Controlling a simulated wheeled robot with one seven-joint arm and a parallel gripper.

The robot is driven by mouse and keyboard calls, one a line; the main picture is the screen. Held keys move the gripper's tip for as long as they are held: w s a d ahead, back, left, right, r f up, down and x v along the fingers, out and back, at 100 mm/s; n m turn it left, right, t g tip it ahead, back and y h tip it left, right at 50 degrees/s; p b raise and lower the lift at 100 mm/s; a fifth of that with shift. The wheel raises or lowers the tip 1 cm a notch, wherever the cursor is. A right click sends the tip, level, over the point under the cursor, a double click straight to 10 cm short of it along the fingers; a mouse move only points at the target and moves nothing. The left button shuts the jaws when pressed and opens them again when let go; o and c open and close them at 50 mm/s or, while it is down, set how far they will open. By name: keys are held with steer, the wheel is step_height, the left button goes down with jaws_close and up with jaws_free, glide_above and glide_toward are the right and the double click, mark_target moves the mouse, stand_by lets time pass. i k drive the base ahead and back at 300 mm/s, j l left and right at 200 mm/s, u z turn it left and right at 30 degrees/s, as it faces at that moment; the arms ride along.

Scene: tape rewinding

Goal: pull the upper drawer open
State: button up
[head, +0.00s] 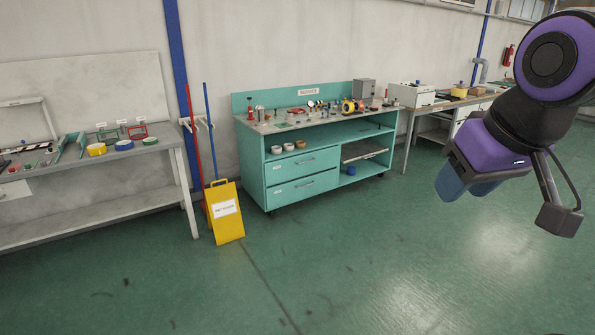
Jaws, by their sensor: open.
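The teal workbench (257,180) stands against the wall in the middle of the head view. Its upper drawer (302,164) has a thin bar handle and looks shut. The lower drawer (303,188) below it also looks shut. Open shelves are to the right of the drawers. My gripper (464,192) hangs at the right of the view, with blue fingers pointing down and to the left. It is open, with nothing seen in it, and is well apart from the drawers. The gap between its fingers is hard to make out.
A yellow floor sign (227,213) stands at the bench's left front corner, beside red and blue poles (210,130). A grey table (90,210) with tape rolls is at the left. Another table (408,126) stands at the right. The green floor (330,270) in front is clear.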

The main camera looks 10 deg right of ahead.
mark_target(279, 170)
steer(key=i+z, duration=0.25)
steer(key=i, duration=1.3)
steer(key=i+j, duration=0.1)
steer(key=i, duration=1.2)
steer(key=i+z, duration=0.1)
steer(key=i, duration=1.2)
steer(key=i+j+z, duration=0.25)
steer(key=i, duration=0.15)
steer(key=i+j, duration=0.3)
